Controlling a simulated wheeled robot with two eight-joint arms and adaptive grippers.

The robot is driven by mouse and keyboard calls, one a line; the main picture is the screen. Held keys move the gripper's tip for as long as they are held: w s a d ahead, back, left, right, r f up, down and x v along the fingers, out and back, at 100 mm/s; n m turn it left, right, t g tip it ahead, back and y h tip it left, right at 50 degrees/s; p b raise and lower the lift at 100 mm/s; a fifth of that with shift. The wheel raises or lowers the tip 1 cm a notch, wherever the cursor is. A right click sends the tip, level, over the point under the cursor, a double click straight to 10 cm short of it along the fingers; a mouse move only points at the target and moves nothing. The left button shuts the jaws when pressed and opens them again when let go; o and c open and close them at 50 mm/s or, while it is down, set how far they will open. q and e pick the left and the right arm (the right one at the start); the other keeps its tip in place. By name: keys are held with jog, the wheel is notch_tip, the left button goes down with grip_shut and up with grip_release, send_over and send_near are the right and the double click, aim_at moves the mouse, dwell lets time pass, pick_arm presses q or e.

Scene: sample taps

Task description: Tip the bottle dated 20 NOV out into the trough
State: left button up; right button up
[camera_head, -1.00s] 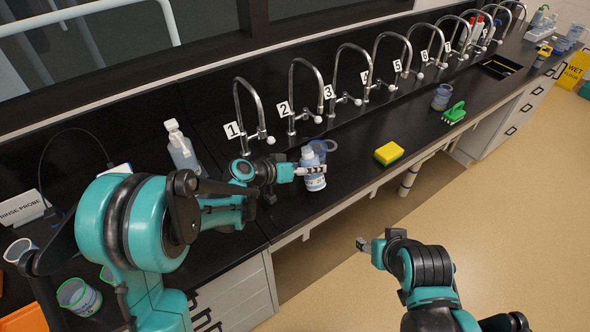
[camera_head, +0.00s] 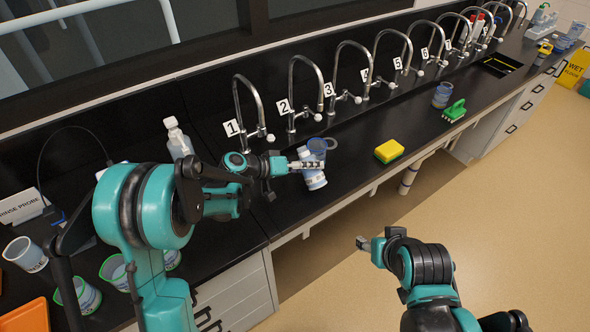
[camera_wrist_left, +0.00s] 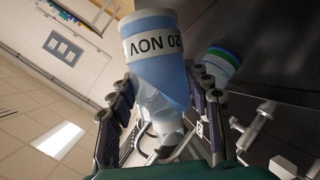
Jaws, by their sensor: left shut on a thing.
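My left gripper (camera_head: 306,165) is shut on a translucent bottle (camera_head: 315,181) with bluish content, held over the front part of the black bench. In the left wrist view the bottle (camera_wrist_left: 158,75) sits between the two fingers, and its white label reads 20 NOV, upside down in the picture. The bottle is tilted in the head view; its mouth is not clear. I cannot clearly tell a trough from the black bench top. My right gripper (camera_head: 363,243) is over the floor in front of the bench, apart from everything; its finger opening is too small to judge.
Numbered curved taps (camera_head: 290,100) line the back of the bench. A blue-rimmed cup (camera_head: 331,144) stands just behind the held bottle. A yellow-green sponge (camera_head: 389,151), a green brush (camera_head: 455,110) and a blue jar (camera_head: 441,95) lie to the right. Another bottle (camera_head: 179,140) stands left.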

pick_arm(q)
jog(key=shift+s+d+f+n+g+h, duration=0.1)
jog(key=shift+s+f+n+g+h, duration=0.15)
jog(key=shift+n, duration=0.2)
jog(key=shift+d+f+n+g+h, duration=0.1)
jog(key=shift+f+n+g+h, duration=0.1)
jog(key=shift+n+g, duration=0.2)
dwell(0.9)
jog(key=shift+s+f+n+g+h+b, duration=0.1)
jog(key=shift+f+n+g+h+b, duration=0.2)
jog(key=shift+n+h+b, duration=0.4)
dwell(0.8)
jog(key=shift+w+a+f+n+b, duration=0.3)
jog(key=shift+w+n+b, duration=0.15)
jog(key=shift+n+b, duration=0.3)
dwell(0.8)
jog(key=shift+w+f+n+g+h+b, duration=0.1)
jog(key=shift+f+n+g+h+b, duration=0.2)
jog(key=shift+n+h+b, duration=0.45)
dwell(0.9)
jog(key=shift+w+a+r+n+g+b, duration=0.15)
jog(key=shift+r+n+g+b, duration=0.1)
jog(key=shift+r+n+b, duration=0.25)
dwell(0.9)
